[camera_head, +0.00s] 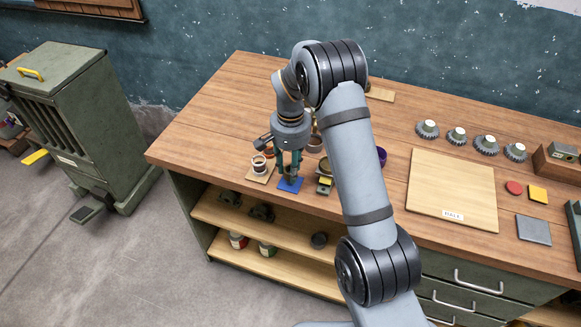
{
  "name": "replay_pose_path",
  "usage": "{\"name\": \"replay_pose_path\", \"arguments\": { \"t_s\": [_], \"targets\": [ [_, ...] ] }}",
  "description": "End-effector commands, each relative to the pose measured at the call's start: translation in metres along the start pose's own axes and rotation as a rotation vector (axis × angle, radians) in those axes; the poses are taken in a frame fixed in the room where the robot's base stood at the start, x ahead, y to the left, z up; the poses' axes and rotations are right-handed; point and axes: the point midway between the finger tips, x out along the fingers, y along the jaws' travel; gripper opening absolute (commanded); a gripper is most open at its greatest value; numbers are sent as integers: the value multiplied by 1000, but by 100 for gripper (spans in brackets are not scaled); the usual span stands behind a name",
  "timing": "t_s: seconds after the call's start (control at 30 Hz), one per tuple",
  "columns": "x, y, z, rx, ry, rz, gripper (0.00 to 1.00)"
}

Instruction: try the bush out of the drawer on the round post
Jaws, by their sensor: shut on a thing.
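My gripper (290,174) points down over a small blue plate (291,186) near the front edge of the wooden bench. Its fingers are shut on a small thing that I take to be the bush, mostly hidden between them. The round post cannot be made out for certain. Any post on the blue plate is covered by the fingers, and I cannot tell whether the held thing is around it or above it. The drawers (480,281) under the bench at the right look shut.
A pale plate with a ringed upright piece (259,164) stands close left of my gripper, and a yellow-and-dark block (325,184) close right. A wide board (452,192), several gears (457,136) and a purple cup (381,156) lie further right. The bench's left end is clear.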

Motion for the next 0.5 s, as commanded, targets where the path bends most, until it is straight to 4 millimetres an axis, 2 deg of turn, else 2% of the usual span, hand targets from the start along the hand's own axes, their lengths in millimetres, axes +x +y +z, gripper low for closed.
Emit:
{"name": "replay_pose_path", "arguments": {
  "t_s": [0.5],
  "targets": [
    [5,0,0,0,1,0,0]
  ]
}}
